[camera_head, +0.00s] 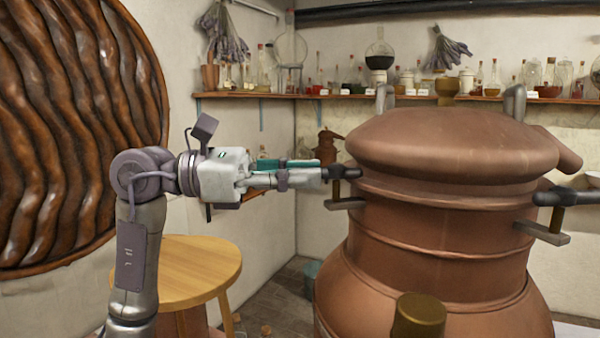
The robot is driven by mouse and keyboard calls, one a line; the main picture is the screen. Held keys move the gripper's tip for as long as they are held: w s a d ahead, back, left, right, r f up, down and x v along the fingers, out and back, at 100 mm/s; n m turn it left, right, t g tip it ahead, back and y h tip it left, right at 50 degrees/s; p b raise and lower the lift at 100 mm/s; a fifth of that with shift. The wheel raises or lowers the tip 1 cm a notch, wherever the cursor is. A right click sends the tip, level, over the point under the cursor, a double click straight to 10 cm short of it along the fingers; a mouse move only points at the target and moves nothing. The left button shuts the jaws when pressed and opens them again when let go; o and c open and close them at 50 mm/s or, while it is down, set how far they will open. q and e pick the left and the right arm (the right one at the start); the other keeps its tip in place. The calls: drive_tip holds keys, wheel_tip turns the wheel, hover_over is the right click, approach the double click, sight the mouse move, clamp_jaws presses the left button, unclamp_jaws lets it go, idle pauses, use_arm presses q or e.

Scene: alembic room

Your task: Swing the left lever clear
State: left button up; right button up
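A large copper still (440,215) with a domed lid (455,140) fills the right half of the view. On its left side is the left lever (346,173), a dark handle over a brass pin and a flat metal bracket (345,204). My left gripper (318,174) reaches in horizontally from the left, its fingertips at the outer end of this handle. I cannot tell whether the fingers are closed on it. A matching right lever (562,196) sits on the still's right side above its own bracket (541,233). My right gripper is not in view.
A round wooden table (190,268) stands below my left arm. A brass cap (419,316) stands in front of the still. Shelves with bottles and flasks (380,60) line the back walls. A large brown ribbed panel (70,130) hangs at the left.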

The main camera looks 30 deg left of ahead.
sight(332, 169)
use_arm(q)
drive_tip(key=shift+w+g, duration=0.1)
drive_tip(key=shift+g, duration=0.2)
clamp_jaws()
drive_tip(key=m+g, duration=0.1)
drive_tip(key=g, duration=0.1)
drive_tip(key=w+m+g+h, duration=0.1)
drive_tip(key=m+g, duration=0.1)
drive_tip(key=m+g+h+p, duration=0.1)
drive_tip(key=g, duration=0.1)
drive_tip(key=shift+w+a+r+m, duration=0.15)
drive_tip(key=shift+w+a+m, duration=0.15)
drive_tip(key=shift+w, duration=0.05)
drive_tip(key=m+g, duration=0.1)
drive_tip(key=g, duration=0.1)
drive_tip(key=w+m+g+p, duration=0.1)
drive_tip(key=g, duration=0.1)
drive_tip(key=m+g+p, duration=0.1)
drive_tip(key=m+g, duration=0.1)
drive_tip(key=shift+w+d+g, duration=0.1)
drive_tip(key=shift+w+g, duration=0.25)
drive_tip(key=shift+g, duration=0.05)
drive_tip(key=shift+w+d+m+g+y+p, duration=0.1)
drive_tip(key=shift+w+m+g+y+p, duration=0.1)
drive_tip(key=shift+m+g+y+p, duration=0.45)
drive_tip(key=shift+w+d+m+g+y+p, duration=0.1)
drive_tip(key=shift+w+m+g+y+p, duration=0.15)
drive_tip(key=shift+m+g, duration=0.65)
drive_tip(key=shift+g, duration=0.35)
